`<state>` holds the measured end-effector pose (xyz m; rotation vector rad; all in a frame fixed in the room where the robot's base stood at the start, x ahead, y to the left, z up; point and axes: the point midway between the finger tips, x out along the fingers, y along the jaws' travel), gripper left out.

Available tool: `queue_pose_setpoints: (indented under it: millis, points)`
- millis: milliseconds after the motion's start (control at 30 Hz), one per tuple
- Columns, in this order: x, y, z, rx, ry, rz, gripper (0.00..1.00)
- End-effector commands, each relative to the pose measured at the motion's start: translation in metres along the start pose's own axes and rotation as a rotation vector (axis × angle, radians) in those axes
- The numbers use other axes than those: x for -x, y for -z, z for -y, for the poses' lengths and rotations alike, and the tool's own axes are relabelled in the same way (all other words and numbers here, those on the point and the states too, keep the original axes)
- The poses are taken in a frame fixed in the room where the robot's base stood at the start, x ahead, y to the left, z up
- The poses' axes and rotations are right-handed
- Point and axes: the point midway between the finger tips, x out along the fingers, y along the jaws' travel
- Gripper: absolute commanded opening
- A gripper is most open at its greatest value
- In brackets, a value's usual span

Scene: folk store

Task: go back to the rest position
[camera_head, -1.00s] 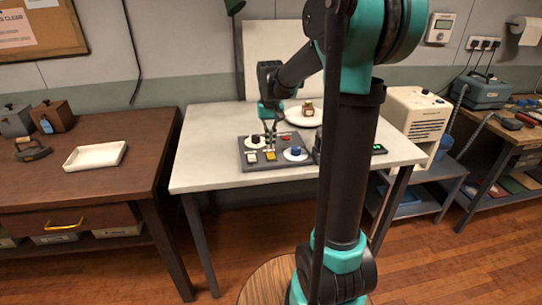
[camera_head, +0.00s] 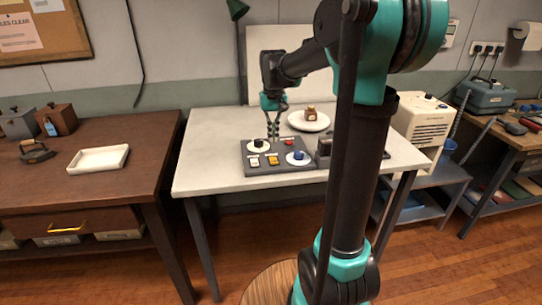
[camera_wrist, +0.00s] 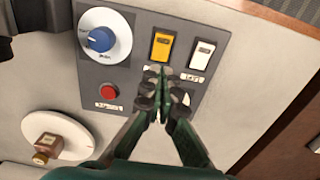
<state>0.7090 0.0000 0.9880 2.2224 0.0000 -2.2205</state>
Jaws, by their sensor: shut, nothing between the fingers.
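My gripper (camera_head: 272,132) is shut and empty, above the back part of a dark grey control panel on the white table. It also shows in the wrist view (camera_wrist: 163,78). The panel (camera_head: 277,169) carries a dark knob on a white dial (camera_head: 258,146), a blue knob (camera_head: 298,155), a red button (camera_head: 289,143), a yellow switch (camera_head: 272,160) and a white switch (camera_head: 254,162). In the wrist view the fingers hide the dark knob's area, while the blue knob (camera_wrist: 101,39), red button (camera_wrist: 109,92), yellow switch (camera_wrist: 162,45) and white switch (camera_wrist: 201,54) show.
A white plate (camera_head: 296,122) with a small brown bottle (camera_head: 310,114) stands behind the panel. A dark box (camera_head: 324,147) sits to its right. The white table (camera_head: 205,150) is clear at left. A brown desk (camera_head: 100,190) holds a white tray (camera_head: 98,157).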

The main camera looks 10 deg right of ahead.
Motion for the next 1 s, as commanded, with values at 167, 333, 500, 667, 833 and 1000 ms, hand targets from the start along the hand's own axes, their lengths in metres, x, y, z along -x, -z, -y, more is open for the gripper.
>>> queue_pose_setpoints:
  millis: [167,333,500,667,833,1000]
  points:
    - [-0.017,-0.024,-0.007,-0.002,0.003,-0.040,0.00]
    - [-0.060,-0.083,-0.021,-0.003,0.009,-0.141,0.00]
    - [-0.107,-0.149,-0.032,-0.003,0.009,-0.250,0.00]
    - [-0.141,-0.195,-0.038,-0.004,0.006,-0.328,0.00]
    - [-0.157,-0.218,-0.040,-0.003,0.003,-0.365,0.00]
    - [-0.159,-0.220,-0.041,-0.002,0.003,-0.371,0.00]
